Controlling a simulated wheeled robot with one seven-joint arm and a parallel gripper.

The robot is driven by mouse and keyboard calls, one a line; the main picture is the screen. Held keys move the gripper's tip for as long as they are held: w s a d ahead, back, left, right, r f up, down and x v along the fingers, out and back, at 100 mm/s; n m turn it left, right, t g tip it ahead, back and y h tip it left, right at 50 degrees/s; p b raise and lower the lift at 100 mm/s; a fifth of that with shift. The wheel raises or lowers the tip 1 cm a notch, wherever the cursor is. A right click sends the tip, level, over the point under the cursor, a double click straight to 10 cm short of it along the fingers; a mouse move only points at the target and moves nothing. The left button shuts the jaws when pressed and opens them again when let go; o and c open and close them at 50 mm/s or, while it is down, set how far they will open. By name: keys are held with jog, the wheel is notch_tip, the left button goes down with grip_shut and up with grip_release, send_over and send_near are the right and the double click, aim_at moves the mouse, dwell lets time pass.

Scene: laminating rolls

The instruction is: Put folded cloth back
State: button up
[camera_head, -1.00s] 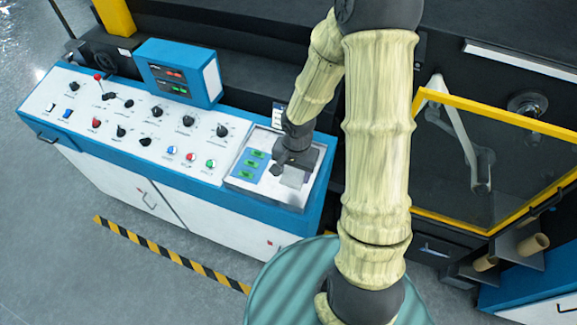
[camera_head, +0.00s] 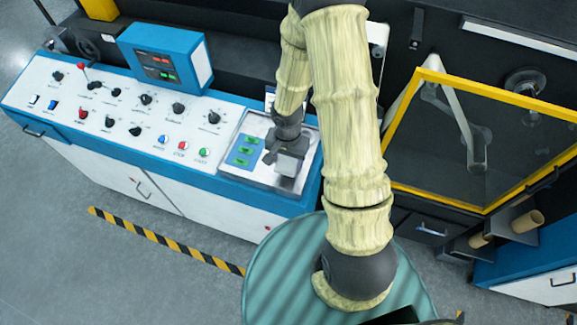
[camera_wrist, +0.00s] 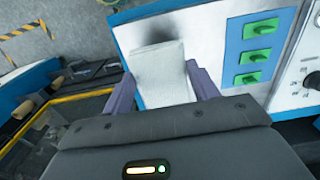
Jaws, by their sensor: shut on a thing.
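The folded cloth is a pale grey-white flat piece. It shows in the wrist view (camera_wrist: 160,70) between the two purple-grey fingers of my gripper (camera_wrist: 160,78). In the head view the cloth (camera_head: 288,166) is a small pale patch below my dark gripper (camera_head: 283,150). My gripper is shut on it. The cloth is over the pale metal plate (camera_head: 308,172) at the right end of the console, to the right of the green buttons (camera_head: 243,150). A dark shadow lies by its far edge in the wrist view. Whether it touches the plate I cannot tell.
The blue-and-white console (camera_head: 130,110) carries knobs, coloured buttons and a blue display box (camera_head: 165,58). A yellow-framed guard (camera_head: 440,205) stands at the right, with cardboard rolls (camera_head: 527,221) on a shelf below. A yellow-black floor stripe (camera_head: 165,240) runs in front of the console.

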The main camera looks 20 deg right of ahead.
aim_at(288, 162)
jog(key=shift+f, duration=0.2)
notch_tip(288, 162, down, 4)
jog(key=shift+f, duration=0.1)
jog(key=o, duration=0.9)
jog(key=shift+s, duration=0.15)
jog(key=shift+r, duration=0.6)
notch_tip(288, 162, up, 11)
jog(key=shift+f, duration=0.1)
jog(key=shift+w, duration=0.2)
